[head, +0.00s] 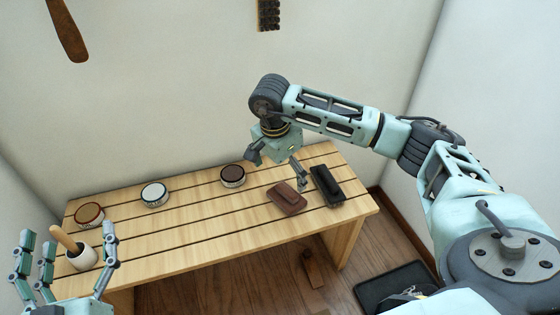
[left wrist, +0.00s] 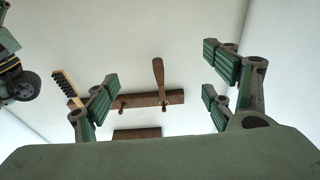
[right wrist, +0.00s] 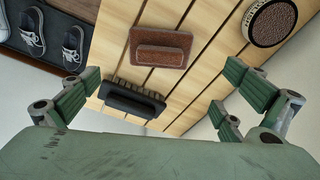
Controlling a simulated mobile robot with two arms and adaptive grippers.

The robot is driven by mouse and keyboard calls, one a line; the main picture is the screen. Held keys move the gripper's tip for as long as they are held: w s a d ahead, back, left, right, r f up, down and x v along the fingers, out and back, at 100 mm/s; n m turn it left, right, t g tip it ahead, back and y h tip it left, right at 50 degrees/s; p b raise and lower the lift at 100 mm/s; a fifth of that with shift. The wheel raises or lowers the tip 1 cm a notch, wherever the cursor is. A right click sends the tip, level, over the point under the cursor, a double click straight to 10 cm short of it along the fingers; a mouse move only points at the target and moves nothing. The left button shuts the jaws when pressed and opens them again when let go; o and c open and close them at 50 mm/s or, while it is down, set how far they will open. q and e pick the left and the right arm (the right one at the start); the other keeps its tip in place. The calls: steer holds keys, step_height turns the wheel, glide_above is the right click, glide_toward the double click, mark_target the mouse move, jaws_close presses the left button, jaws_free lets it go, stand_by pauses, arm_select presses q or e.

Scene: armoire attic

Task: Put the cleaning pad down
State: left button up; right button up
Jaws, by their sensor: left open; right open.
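The brown cleaning pad (head: 287,200) with a raised block on top lies flat on the slatted wooden bench (head: 206,228), near its right end. A black bristled brush (head: 327,185) lies just right of it. In the right wrist view the pad (right wrist: 160,50) and the brush (right wrist: 133,100) lie apart, between the spread fingers. My right gripper (head: 277,168) is open and empty above the bench, just behind the pad and not touching it. My left gripper (head: 67,245) is open and empty at the lower left, facing the wall in its wrist view.
Three round tins, brown-topped (head: 232,176), white-topped (head: 154,193) and reddish (head: 89,214), stand along the bench. A white cup (head: 83,257) with a wooden handle stands by my left gripper.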

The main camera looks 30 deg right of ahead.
arm_select(q)
steer(key=shift+a+f+g+y, duration=0.2)
steer(key=shift+f+g, duration=0.3)
steer(key=shift+f, duration=0.45)
steer(key=shift+a+f+g+y, duration=0.1)
steer(key=shift+f+g+y, duration=0.1)
steer(key=shift+f+g, duration=0.5)
arm_select(e)
steer(key=shift+a+r, duration=0.2)
steer(key=shift+r, duration=1.05)
arm_select(q)
steer(key=shift+f, duration=0.2)
